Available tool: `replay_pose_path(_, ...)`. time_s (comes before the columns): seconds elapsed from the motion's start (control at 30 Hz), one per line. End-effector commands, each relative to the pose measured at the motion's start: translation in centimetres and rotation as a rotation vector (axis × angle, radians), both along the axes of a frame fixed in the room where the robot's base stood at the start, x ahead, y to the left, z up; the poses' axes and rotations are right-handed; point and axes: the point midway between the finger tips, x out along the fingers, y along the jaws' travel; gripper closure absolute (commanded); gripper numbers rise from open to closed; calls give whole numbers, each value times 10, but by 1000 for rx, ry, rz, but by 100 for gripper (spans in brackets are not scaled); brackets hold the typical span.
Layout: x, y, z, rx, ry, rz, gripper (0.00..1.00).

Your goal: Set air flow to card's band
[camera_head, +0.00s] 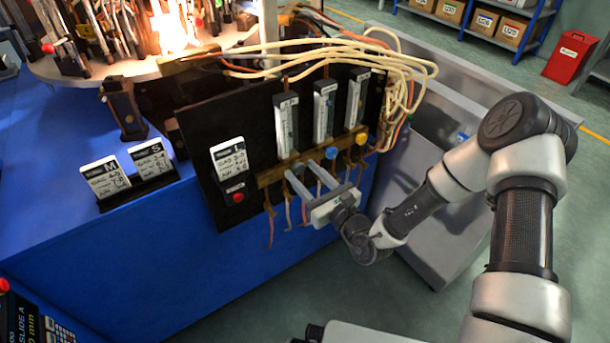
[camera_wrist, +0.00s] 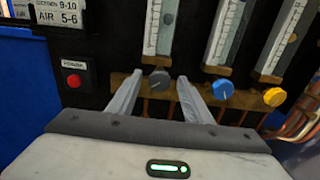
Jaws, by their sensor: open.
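The black panel carries three upright flow tubes: left tube (camera_head: 287,124), middle tube (camera_head: 323,110) and right tube (camera_head: 356,98). Below them are a grey knob (camera_wrist: 160,81), a blue knob (camera_wrist: 222,89) and a yellow knob (camera_wrist: 275,97). I cannot read which tube is air. The card (camera_head: 230,157) marked L hangs on the panel's left; the wrist view shows its lower lines (camera_wrist: 57,12), "9-10" and "AIR 5-6". My gripper (camera_head: 301,168) is open, its fingers on either side of the grey knob in the wrist view (camera_wrist: 160,76). I cannot tell whether they touch it.
A red button (camera_wrist: 74,81) sits left of the grey knob. Cards M (camera_head: 106,181) and S (camera_head: 151,158) stand in a holder on the blue bench. Pale hoses (camera_head: 400,65) loop at the panel's right. A lit flame (camera_head: 172,35) glows on the round table above.

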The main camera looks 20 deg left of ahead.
Motion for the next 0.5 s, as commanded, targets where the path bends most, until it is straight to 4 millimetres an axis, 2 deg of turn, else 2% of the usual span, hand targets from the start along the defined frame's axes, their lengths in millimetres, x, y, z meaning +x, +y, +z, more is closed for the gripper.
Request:
replay_pose_path(0.17, 0, 0, 0, 0, 0, 0, 54)
replay_pose_path(0.27, 0, 0, 0, 0, 0, 0, 68)
replay_pose_path(0.4, 0, 0, 0, 0, 0, 0, 92)
replay_pose_path(0.43, 0, 0, 0, 0, 0, 0, 95)
replay_pose_path(0.5, 0, 0, 0, -1, -1, 0, 95)
